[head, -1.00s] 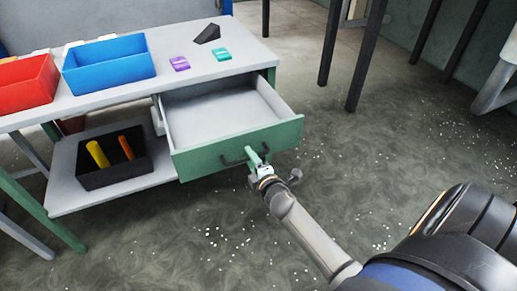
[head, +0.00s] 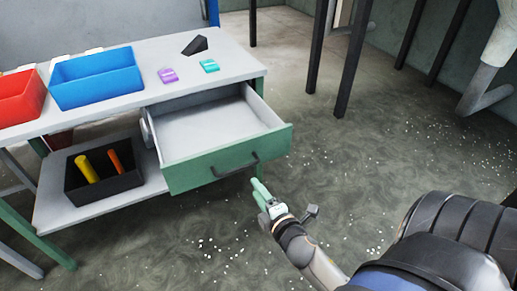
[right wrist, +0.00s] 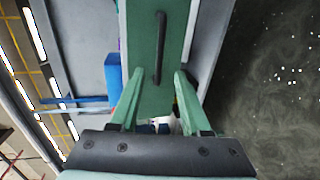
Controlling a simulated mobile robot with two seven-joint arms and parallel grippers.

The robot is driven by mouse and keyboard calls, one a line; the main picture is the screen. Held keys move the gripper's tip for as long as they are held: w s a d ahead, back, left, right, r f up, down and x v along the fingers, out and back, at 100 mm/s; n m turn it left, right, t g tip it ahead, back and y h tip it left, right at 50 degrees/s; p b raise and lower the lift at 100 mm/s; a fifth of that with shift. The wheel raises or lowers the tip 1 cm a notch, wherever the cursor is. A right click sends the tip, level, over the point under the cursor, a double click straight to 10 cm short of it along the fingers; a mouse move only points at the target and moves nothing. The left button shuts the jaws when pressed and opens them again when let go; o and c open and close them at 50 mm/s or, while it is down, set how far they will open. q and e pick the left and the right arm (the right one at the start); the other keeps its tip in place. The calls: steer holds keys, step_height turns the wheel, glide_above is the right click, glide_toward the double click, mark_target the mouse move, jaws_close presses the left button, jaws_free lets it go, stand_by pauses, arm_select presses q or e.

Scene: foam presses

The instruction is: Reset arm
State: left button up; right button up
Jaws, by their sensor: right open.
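My right gripper (head: 262,190) is in front of the open drawer (head: 222,165), just below and to the right of its dark handle (head: 235,166). The drawer is pulled out of the workbench and looks empty inside. My left gripper is not in view.
On the workbench (head: 190,68) are a blue bin (head: 95,82), a red bin (head: 20,98), a purple item (head: 168,75), a teal item (head: 209,66) and a black wedge (head: 195,45). A dark box (head: 105,185) stands on the lower shelf.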

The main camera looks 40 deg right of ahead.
stand_by(0.3)
steer(key=s+a+f+m+g+y+p, duration=0.4)
steer(key=s+a+f+m+g+y, duration=0.2)
steer(key=s+a+f+m, duration=0.3)
steer(key=s+a+m, duration=0.4)
steer(key=a, duration=0.1)
steer(key=shift+a+f, duration=0.2)
steer(key=shift+a, duration=0.15)
